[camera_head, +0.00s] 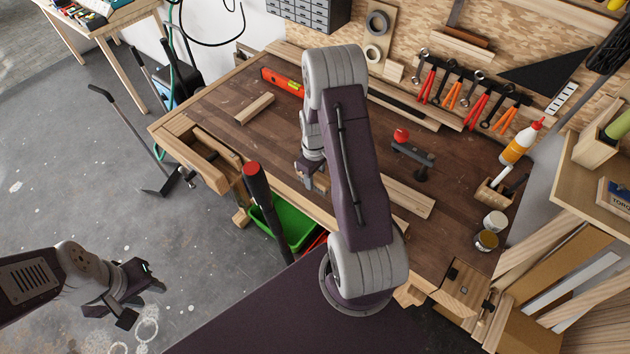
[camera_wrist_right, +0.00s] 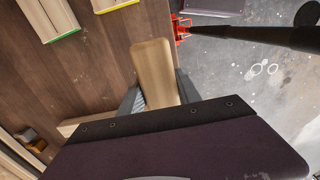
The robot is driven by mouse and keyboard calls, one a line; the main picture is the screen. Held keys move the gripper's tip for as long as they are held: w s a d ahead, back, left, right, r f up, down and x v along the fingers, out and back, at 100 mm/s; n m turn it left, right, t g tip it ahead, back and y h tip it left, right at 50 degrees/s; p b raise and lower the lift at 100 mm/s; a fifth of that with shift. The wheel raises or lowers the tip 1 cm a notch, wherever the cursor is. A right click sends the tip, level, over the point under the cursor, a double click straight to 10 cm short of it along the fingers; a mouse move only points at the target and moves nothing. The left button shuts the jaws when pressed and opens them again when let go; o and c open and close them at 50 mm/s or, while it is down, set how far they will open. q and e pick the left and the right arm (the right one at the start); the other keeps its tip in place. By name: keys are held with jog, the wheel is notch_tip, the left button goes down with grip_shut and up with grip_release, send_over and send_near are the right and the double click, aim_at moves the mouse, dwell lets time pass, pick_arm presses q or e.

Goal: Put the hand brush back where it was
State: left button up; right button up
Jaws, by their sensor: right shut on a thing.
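The hand brush is in my right gripper, seen as a pale wooden handle (camera_wrist_right: 153,65) between its two fingers in the right wrist view. Its bristles do not show. In the head view only a small wooden end of the brush (camera_head: 320,182) shows beside my right gripper (camera_head: 308,178), near the workbench's front edge. My right arm hides part of the bench behind it. My right gripper (camera_wrist_right: 160,97) is shut on the brush, over or near the dark wooden bench top (camera_head: 225,100). My left gripper (camera_head: 142,294) is open and empty over the grey floor, away from the bench.
A wooden block (camera_head: 254,108) and an orange level (camera_head: 283,82) lie at the bench's left. A clamp-like tool (camera_head: 412,155), a glue bottle (camera_head: 520,143) and jars (camera_head: 487,240) stand to the right. A green crate (camera_head: 290,222) and a dark red-topped post (camera_head: 258,190) are in front.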

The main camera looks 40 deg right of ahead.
aim_at(315, 184)
jog(key=shift+w+d+f, duration=0.3)
jog(key=shift+d, duration=0.05)
jog(key=shift+s+f, duration=0.25)
notch_tip(315, 184, down, 3)
jog(key=shift+f+p, duration=0.15)
jog(key=shift+p, duration=0.4)
jog(key=shift+w+f, duration=0.1)
jog(key=shift+w, duration=0.1)
jog(key=shift+s+f, duration=0.15)
jog(key=o, duration=1.3)
jog(key=shift+c, duration=0.2)
jog(key=shift+o, duration=0.3)
